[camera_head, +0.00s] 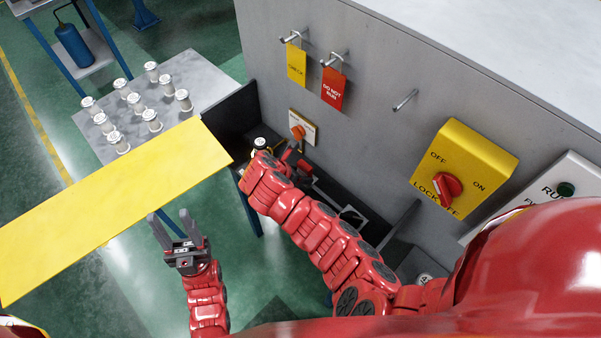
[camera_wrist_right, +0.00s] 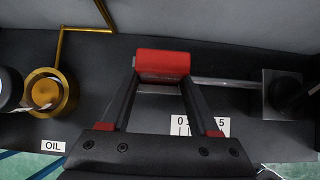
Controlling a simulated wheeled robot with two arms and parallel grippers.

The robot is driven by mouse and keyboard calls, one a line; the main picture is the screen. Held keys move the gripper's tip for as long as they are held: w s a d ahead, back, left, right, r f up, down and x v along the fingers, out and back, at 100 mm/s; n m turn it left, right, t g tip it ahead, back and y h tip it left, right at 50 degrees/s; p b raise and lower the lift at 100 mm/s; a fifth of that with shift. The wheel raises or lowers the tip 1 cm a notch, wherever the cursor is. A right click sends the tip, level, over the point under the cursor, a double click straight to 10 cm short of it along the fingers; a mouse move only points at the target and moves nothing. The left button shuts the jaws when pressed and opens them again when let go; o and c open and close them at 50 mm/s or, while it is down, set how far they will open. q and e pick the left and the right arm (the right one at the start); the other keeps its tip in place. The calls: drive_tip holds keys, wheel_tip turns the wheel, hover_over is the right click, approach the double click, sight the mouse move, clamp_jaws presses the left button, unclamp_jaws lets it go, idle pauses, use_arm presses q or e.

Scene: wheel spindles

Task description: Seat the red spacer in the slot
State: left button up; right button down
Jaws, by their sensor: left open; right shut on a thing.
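The red spacer (camera_wrist_right: 162,63) is a small red block between the fingertips of my right gripper (camera_wrist_right: 160,78) in the right wrist view. The gripper is shut on it, above the dark bench surface. A thin grey rod (camera_wrist_right: 226,83) runs from beside the spacer to a dark block (camera_wrist_right: 284,94) on the right. I cannot make out the slot clearly or tell whether the spacer touches it. In the head view my right arm hides the spacer and most of that gripper. My left gripper (camera_head: 171,217) is open and empty, below the yellow board.
A brass cup (camera_wrist_right: 48,93) stands left of the spacer, near an OIL label (camera_wrist_right: 39,146). A scale label (camera_wrist_right: 200,126) lies by the right finger. The yellow board (camera_head: 110,205) and a table with several white spools (camera_head: 113,142) are at left. A grey machine wall (camera_head: 370,130) stands behind.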

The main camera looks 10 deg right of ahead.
drive_tip(key=shift+f, duration=0.3)
drive_tip(key=shift+c, duration=0.2)
unclamp_jaws()
drive_tip(key=shift+a+r+b, duration=0.3)
drive_tip(key=shift+a+r, duration=0.05)
drive_tip(key=shift+r, duration=0.05)
drive_tip(key=p+v, duration=1.1)
drive_tip(key=v, duration=0.5)
drive_tip(key=shift+s+r, duration=0.2)
drive_tip(key=shift+r, duration=0.05)
